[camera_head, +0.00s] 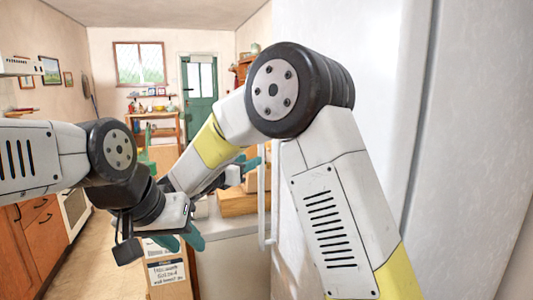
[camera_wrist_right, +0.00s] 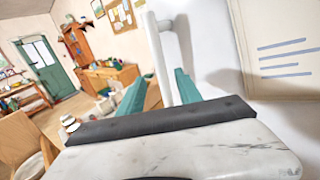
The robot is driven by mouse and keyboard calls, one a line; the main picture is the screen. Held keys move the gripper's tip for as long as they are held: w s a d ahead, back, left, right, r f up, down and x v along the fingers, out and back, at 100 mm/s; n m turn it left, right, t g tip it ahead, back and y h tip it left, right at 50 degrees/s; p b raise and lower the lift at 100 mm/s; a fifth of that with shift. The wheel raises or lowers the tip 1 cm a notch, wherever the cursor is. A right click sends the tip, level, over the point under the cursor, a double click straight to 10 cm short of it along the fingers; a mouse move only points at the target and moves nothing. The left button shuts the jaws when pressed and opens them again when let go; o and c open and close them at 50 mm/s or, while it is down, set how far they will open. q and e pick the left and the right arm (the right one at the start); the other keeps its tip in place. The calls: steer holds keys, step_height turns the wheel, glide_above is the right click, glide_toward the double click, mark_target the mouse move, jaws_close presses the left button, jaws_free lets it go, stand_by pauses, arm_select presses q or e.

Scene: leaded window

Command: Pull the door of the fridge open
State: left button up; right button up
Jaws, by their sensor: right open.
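The white fridge (camera_head: 345,35) fills the right side of the head view. Its long white vertical handle (camera_head: 263,212) stands off the door's left part, and the door looks shut. In the right wrist view the handle (camera_wrist_right: 159,58) runs between the two teal fingers of my right gripper (camera_wrist_right: 160,88), which are apart on either side of it. In the head view my right gripper (camera_head: 250,168) is at the handle's upper part, partly hidden by my arm. My left gripper (camera_head: 188,240) is lower and left, away from the handle; its finger gap is unclear.
A cardboard box with writing (camera_head: 167,272) and a pale counter (camera_head: 232,268) stand below my grippers. Wooden cabinets (camera_head: 42,235) line the left. A green door (camera_head: 200,90) is at the back. A sheet with blue lines (camera_wrist_right: 285,50) is on the fridge.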

mark_target(261, 154)
steer(key=x, duration=0.7)
steer(key=shift+w+d, duration=0.15)
steer(key=shift+d, duration=0.05)
jaws_close()
stand_by(1.2)
